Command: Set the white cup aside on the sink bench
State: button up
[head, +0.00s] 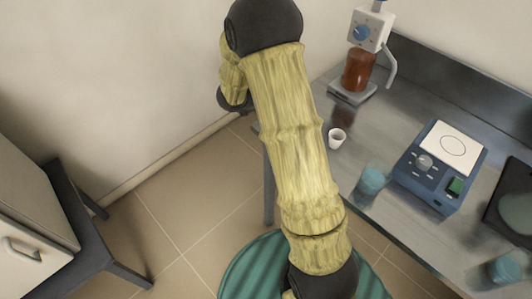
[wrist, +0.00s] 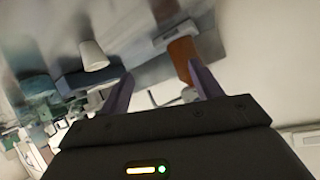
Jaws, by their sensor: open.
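The white cup (head: 337,138) stands upright on the grey metal bench (head: 395,125), close to its left front edge in the head view. In the wrist view the picture is tilted, and a white cup (wrist: 93,55) shows at the upper left, outside the fingers. My gripper (wrist: 163,88) is open, with its two purple fingers spread and nothing between them touching. In the head view my arm hides the fingers. The cup is apart from my gripper.
On the bench are a stirrer with a red-brown jar (head: 358,70), a blue hotplate device (head: 440,165), a blue-green beaker (head: 371,181) and another beaker (head: 508,267). A dark tray-like item (head: 512,200) lies at right. A white cabinet (head: 30,220) stands at left.

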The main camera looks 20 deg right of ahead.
jog(key=w+a+r+n+t+y, duration=0.3)
jog(key=w+a+n+t+y, duration=0.1)
jog(key=a+n+t, duration=0.2)
jog(key=s+a+n+y, duration=0.3)
jog(key=a+n+y, duration=0.2)
jog(key=a+y, duration=0.15)
jog(key=s+a+f+n+g, duration=0.1)
jog(key=s+n, duration=0.3)
jog(key=s, duration=0.5)
jog(key=s+a+f+n+g+y, duration=0.1)
jog(key=s+a+n+g, duration=0.1)
jog(key=s, duration=0.7)
jog(key=shift+s+a+n+g, duration=0.35)
jog(key=shift+n+g, duration=0.55)
jog(key=shift+g, duration=0.3)
jog(key=shift+y, duration=0.25)
jog(key=shift+c, duration=0.5)
